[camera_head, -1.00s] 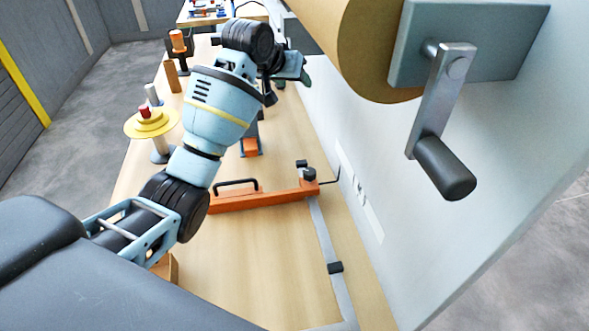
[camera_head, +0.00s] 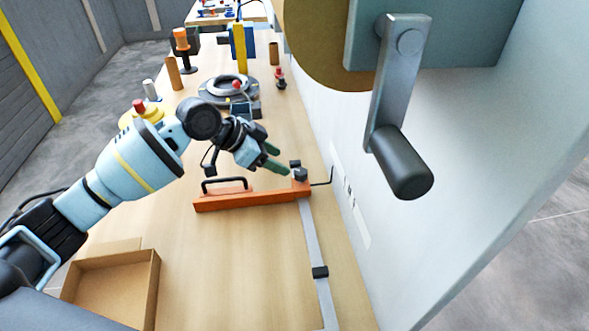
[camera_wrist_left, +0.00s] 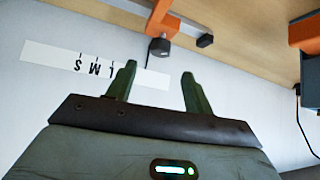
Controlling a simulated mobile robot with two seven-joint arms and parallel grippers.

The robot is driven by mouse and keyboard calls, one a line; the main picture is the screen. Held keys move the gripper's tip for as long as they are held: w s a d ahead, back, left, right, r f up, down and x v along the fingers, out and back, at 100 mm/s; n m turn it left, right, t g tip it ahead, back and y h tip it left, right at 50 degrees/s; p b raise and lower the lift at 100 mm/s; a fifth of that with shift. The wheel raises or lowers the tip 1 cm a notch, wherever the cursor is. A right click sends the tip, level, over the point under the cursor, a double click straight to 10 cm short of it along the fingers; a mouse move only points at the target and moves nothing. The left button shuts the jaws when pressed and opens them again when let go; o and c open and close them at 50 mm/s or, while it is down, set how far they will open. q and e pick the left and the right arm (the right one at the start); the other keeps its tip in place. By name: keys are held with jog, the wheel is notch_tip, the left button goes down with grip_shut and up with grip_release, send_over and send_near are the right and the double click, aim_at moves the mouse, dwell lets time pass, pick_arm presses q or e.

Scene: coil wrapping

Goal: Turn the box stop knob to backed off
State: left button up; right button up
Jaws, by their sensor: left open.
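The box stop is an orange bar (camera_head: 245,197) lying across the bench, with a black handle on it. A dark knob (camera_head: 300,174) sits at its right end, near the pale wall; the knob also shows in the wrist view (camera_wrist_left: 159,47), just beyond my fingertips. My left gripper (camera_head: 275,159) is open and empty, its two green fingers pointing at the knob from the left and slightly beyond it. In the wrist view my left gripper (camera_wrist_left: 158,73) has its fingers spread to either side below the knob, apart from it. My right gripper is not in view.
A large crank handle (camera_head: 400,165) hangs close at the right. A white strip marked S, M, L (camera_wrist_left: 90,67) is on the wall. An open cardboard box (camera_head: 115,285) lies at the front left. A metal rail (camera_head: 314,250) runs forward from the stop.

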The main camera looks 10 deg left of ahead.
aim_at(300, 172)
pick_arm(q)
jog(key=x, duration=0.7)
jog(key=shift+w+d+f, duration=0.1)
jog(key=shift+d+f, duration=0.05)
jog(key=shift+d, duration=0.05)
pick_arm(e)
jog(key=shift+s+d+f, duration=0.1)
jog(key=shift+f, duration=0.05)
pick_arm(q)
jog(key=c, duration=1)
jog(key=shift+r+n+t+y+p, duration=0.35)
jog(key=shift+n+p, duration=0.25)
jog(key=shift+p, duration=0.2)
jog(key=shift+f, duration=0.35)
jog(key=o, duration=1)
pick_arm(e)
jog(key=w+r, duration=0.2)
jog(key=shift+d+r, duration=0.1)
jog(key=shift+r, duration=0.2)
